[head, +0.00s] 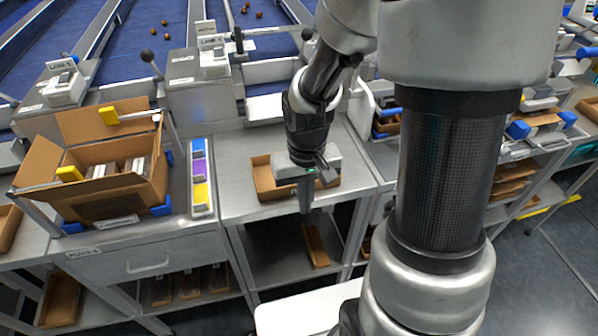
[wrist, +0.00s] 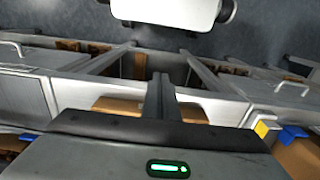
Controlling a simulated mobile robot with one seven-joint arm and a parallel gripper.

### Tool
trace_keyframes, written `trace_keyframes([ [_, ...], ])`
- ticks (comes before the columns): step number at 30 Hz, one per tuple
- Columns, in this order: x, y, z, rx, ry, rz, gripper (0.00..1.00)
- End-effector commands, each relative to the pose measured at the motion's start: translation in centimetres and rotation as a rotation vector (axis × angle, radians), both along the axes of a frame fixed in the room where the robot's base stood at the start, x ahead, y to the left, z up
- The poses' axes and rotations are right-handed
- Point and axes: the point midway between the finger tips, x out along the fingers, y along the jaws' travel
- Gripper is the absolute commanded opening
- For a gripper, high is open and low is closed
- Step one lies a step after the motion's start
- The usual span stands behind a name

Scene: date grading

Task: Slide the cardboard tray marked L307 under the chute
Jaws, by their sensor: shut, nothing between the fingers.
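A shallow cardboard tray (head: 262,182) sits on the grey bench below the middle chute (head: 265,108). Part of it is hidden behind my gripper. I cannot read any L307 mark on it. My gripper (head: 305,208) is shut and empty, pointing down near the tray's front edge. In the wrist view the shut fingers (wrist: 159,78) reach past the bench's front edge, and the tray (wrist: 112,105) shows on both sides of them. I cannot tell whether the fingers touch the tray.
An open cardboard box (head: 105,195) with packs in it stands on the left bench. A strip of blue, purple and yellow blocks (head: 200,175) lies beside it. Another cardboard tray (head: 316,245) lies on the shelf below. Blue lanes with a few dates run behind.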

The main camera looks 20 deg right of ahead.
Motion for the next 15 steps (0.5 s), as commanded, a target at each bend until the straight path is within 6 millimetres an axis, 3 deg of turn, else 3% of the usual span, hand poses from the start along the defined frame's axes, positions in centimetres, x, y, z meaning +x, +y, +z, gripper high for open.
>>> trace_keyframes([
  [7, 3.3, 0.0, -0.1, 0.001, -0.001, 0.001, 0.0],
  [15, 4.1, 0.0, 0.0, 0.001, -0.001, 0.0, 0.0],
])
